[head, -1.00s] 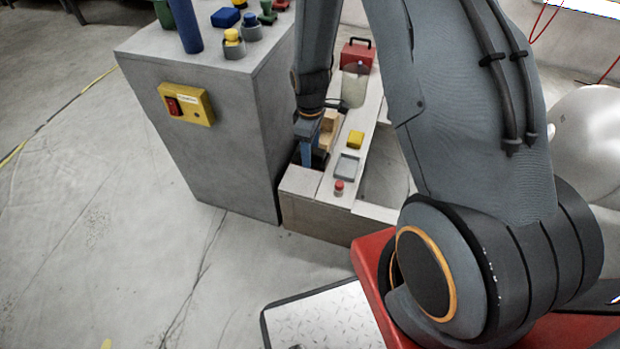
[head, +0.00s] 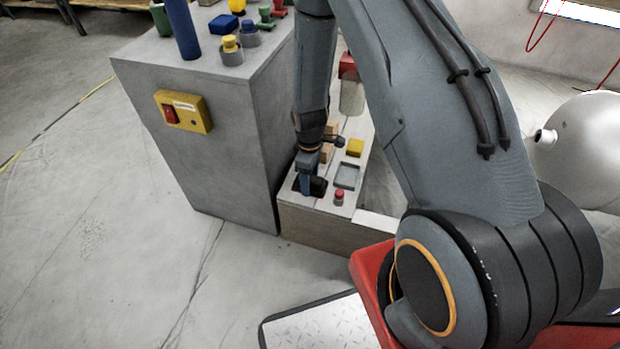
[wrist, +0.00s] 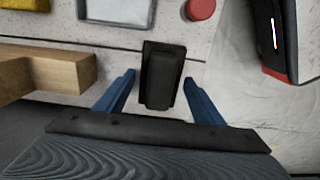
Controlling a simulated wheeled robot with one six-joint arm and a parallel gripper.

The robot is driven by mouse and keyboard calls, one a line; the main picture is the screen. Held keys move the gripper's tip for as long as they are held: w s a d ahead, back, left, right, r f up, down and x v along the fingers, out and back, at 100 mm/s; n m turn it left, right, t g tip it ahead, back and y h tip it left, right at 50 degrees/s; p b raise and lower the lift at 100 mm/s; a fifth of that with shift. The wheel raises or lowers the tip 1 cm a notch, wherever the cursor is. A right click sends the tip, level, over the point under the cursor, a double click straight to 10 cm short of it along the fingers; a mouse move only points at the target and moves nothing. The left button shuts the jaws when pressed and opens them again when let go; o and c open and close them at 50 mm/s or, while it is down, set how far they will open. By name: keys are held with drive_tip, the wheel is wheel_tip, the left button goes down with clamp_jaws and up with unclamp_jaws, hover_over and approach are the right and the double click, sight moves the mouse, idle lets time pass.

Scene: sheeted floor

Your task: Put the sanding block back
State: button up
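A black block (wrist: 160,78), which I take to be the sanding block, sits on the pale bench top. In the wrist view it lies between the two blue fingers of my gripper (wrist: 160,98), with a visible gap on each side. The fingers are open and do not appear to touch it. In the head view my gripper (head: 305,186) points down at the near end of the low bench, and the black block (head: 319,187) shows just right of it. A shallow grey tray (head: 347,176) lies empty to its right; it also shows in the wrist view (wrist: 117,20).
Wooden blocks (wrist: 55,70) stand close to my left finger. A yellow block (head: 355,147) and a red-capped item (head: 339,196) are on the low bench (head: 325,229). The tall grey cabinet (head: 205,140) stands directly left of my gripper. Floor in front is clear.

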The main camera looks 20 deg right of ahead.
drive_tip(key=shift+o, duration=0.8)
drive_tip(key=s+a+r+m+p, duration=0.1)
drive_tip(key=a+r, duration=0.1)
drive_tip(key=r, duration=0.9)
drive_tip(key=s+a+r+m+p, duration=0.1)
drive_tip(key=a+r+p, duration=0.1)
drive_tip(key=r, duration=0.9)
drive_tip(key=s+a+r+m, duration=0.2)
drive_tip(key=s+a+r, duration=0.1)
drive_tip(key=s+r, duration=0.7)
drive_tip(key=s+a+r+m, duration=0.3)
drive_tip(key=s+r, duration=0.8)
drive_tip(key=s, duration=0.2)
drive_tip(key=shift+m+y, duration=0.3)
drive_tip(key=shift+r, duration=0.1)
